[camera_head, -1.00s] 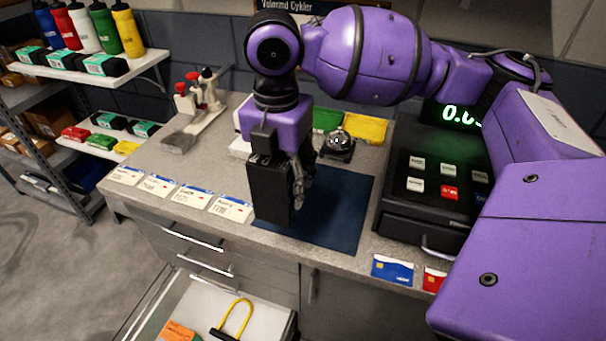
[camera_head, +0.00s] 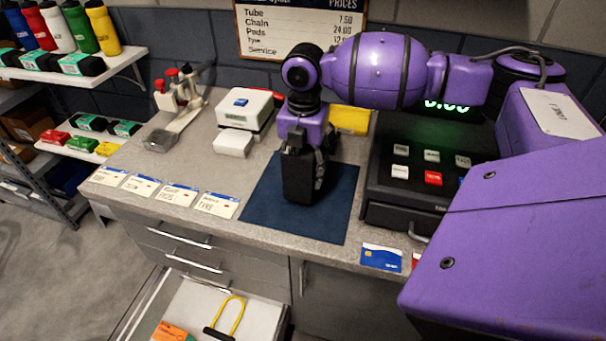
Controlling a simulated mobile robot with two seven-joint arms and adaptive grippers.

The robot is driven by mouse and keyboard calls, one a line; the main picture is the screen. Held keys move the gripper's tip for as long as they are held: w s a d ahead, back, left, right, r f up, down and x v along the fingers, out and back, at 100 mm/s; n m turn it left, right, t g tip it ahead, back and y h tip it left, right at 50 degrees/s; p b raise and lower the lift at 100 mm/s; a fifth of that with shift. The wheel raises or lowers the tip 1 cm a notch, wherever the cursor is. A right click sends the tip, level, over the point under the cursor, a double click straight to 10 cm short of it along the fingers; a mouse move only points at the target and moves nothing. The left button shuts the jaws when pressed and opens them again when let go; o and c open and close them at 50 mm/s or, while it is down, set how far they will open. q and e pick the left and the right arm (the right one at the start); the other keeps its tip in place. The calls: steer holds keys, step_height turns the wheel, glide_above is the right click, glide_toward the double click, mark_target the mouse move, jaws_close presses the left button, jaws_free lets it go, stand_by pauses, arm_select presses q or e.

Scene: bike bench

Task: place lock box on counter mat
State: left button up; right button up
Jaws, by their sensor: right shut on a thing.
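The dark blue counter mat (camera_head: 265,205) lies flat on the grey counter. My right gripper (camera_head: 303,150) points down over the mat and is shut on the black lock box (camera_head: 299,180). The box is upright, over the middle of the mat. Its bottom is at or very near the mat surface; I cannot tell whether it touches. The gripper's fingers are partly hidden by the box and the wrist. My left gripper is not in view.
The cash register (camera_head: 410,190) stands close right of the mat. Price cards (camera_head: 177,194) line the front left edge, and a white card terminal (camera_head: 245,110) stands behind. An open drawer (camera_head: 262,312) below holds a yellow-black U-lock (camera_head: 230,318).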

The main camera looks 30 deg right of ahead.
mark_target(305, 162)
steer(key=shift+a+f, duration=0.1)
steer(key=shift+f, duration=1.3)
steer(key=o, duration=1.6)
step_height(305, 162, up, 12)
steer(key=shift+r, duration=0.1)
